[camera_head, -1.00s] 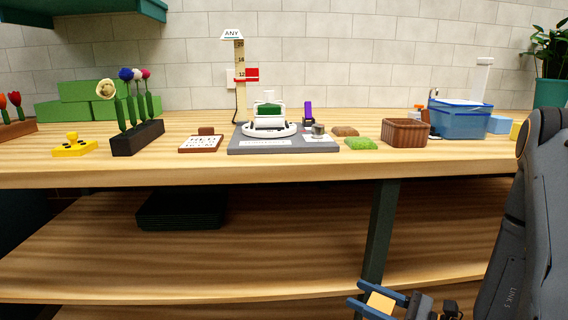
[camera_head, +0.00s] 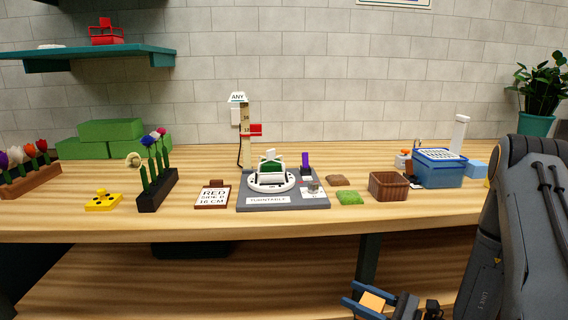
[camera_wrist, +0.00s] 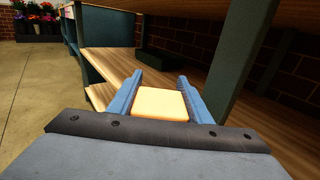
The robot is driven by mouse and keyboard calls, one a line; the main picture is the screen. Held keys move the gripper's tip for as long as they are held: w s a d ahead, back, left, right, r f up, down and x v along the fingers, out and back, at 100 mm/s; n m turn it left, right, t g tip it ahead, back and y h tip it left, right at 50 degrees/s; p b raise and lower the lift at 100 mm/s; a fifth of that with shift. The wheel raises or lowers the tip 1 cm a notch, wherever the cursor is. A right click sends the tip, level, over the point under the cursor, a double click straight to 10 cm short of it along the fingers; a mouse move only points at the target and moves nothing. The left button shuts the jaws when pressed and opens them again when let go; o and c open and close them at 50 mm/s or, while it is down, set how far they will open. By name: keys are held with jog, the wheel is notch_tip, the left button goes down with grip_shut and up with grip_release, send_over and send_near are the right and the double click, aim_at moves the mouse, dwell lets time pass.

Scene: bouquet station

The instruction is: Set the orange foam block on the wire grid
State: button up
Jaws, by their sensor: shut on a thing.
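My gripper (camera_head: 374,300) is low at the front of the bench in the head view, below the tabletop. It is shut on the orange foam block (camera_head: 372,301), which shows pale orange between the two blue fingers. The wrist view also shows the block (camera_wrist: 161,104) between the fingers. A white wire grid (camera_head: 438,154) appears on top of the blue bin (camera_head: 437,174) at the right of the bench. The gripper is well below and to the left of that bin.
The wooden tabletop (camera_head: 110,224) lies above my gripper. A brown basket (camera_head: 388,186) stands left of the bin, and a grey turntable station (camera_head: 283,203) is at the middle. A bench leg (camera_wrist: 243,50) stands close by on the right in the wrist view.

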jog(key=shift+a+r+p, duration=0.15)
jog(key=shift+r+p, duration=1.95)
jog(key=shift+p, duration=0.25)
